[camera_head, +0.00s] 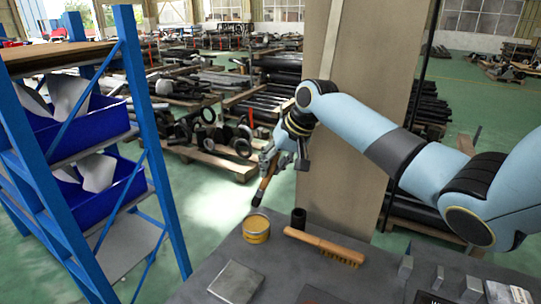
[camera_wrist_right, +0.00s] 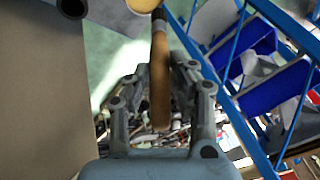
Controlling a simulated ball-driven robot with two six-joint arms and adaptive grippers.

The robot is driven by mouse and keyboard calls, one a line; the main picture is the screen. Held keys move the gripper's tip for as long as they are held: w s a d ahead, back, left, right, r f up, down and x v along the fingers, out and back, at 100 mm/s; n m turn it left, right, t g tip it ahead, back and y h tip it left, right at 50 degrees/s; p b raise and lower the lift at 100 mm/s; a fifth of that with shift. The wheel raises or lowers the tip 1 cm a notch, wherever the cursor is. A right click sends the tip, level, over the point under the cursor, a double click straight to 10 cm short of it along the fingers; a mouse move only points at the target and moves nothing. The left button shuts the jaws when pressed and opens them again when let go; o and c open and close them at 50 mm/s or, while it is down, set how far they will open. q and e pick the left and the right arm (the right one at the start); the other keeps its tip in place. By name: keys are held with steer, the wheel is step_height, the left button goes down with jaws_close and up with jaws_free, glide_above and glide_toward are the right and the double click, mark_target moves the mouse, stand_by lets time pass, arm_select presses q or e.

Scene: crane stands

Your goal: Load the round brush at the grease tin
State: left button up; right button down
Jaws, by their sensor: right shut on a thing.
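The round brush (camera_head: 264,186) has a brown wooden handle and hangs tilted, its dark head down. My right gripper (camera_head: 269,164) is shut on its handle, above the bench's far edge. In the right wrist view the handle (camera_wrist_right: 160,75) runs up between the fingers. The grease tin (camera_head: 257,227) is a short yellow round tin on the bench, below the brush head. The head looks above the tin and apart from it. In the right wrist view the tin (camera_wrist_right: 143,4) is cut off at the top edge, beside the brush's ferrule. My left gripper is not in view.
A dark hollow cylinder (camera_head: 298,219) stands right of the tin. A wooden-handled brush (camera_head: 325,246) lies in front of it. A flat grey block (camera_head: 236,281) and small metal blocks (camera_head: 473,288) rest on the bench. A blue shelf rack (camera_head: 152,130) stands left; a tan pillar (camera_head: 345,180) rises behind.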

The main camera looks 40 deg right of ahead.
steer(key=shift+f, duration=0.4)
steer(key=shift+w+a+f, duration=0.1)
steer(key=shift+f, duration=0.3)
arm_select(q)
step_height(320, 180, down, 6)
steer(key=b, duration=0.5)
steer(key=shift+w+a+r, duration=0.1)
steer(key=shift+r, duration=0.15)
arm_select(e)
step_height(320, 180, down, 4)
steer(key=shift+f, duration=0.1)
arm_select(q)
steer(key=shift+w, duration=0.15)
arm_select(e)
steer(key=shift+f, duration=0.1)
arm_select(q)
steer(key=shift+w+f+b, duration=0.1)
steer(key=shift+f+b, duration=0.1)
steer(key=shift+b, duration=0.15)
arm_select(e)
steer(key=shift+f, duration=0.45)
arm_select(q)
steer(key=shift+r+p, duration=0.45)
arm_select(e)
steer(key=shift+f, duration=0.1)
stand_by(0.7)
